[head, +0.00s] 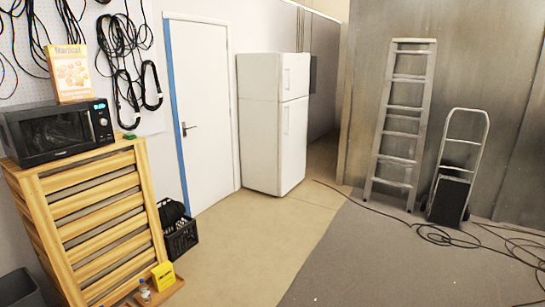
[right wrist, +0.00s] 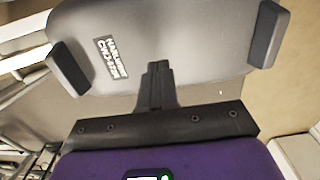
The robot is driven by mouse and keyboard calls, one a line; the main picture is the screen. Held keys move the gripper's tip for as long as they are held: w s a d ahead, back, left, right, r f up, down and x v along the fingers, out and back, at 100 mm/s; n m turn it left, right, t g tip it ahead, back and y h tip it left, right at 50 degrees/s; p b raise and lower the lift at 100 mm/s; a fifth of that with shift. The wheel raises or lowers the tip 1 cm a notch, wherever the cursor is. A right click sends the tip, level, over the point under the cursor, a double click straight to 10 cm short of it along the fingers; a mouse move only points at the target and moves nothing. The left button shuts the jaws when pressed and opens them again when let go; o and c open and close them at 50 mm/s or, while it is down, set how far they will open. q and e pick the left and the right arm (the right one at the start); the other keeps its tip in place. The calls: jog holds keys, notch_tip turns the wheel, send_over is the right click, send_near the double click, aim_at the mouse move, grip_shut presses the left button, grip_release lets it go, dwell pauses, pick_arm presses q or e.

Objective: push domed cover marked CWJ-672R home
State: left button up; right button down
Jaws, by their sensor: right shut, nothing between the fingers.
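The grey domed cover (right wrist: 185,40) fills the upper part of the right wrist view. It has rounded corners and a dark block at each side, one at the left (right wrist: 70,68) and one at the right (right wrist: 267,33). A small label (right wrist: 111,58) on its face is turned sideways and seems to read CWJ-672R. My right gripper (right wrist: 158,66) is shut and empty, with its fingertips over the lower middle of the cover in the picture. I cannot tell whether they touch it. The cover does not show in the head view, and my left gripper is not in view.
In the head view, a microwave (head: 62,130) stands on a slatted wooden cabinet (head: 105,215) at the left. A white fridge (head: 270,122), a ladder (head: 402,125) and a hand truck (head: 457,168) stand farther back. Cables (head: 445,236) lie on the floor at right. The middle floor is clear.

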jog(key=shift+f, duration=0.15)
jog(key=shift+f+b, duration=2)
jog(key=shift+f, duration=0.35)
jog(key=shift+r, duration=0.1)
notch_tip(320, 180, up, 7)
jog(key=p, duration=0.5)
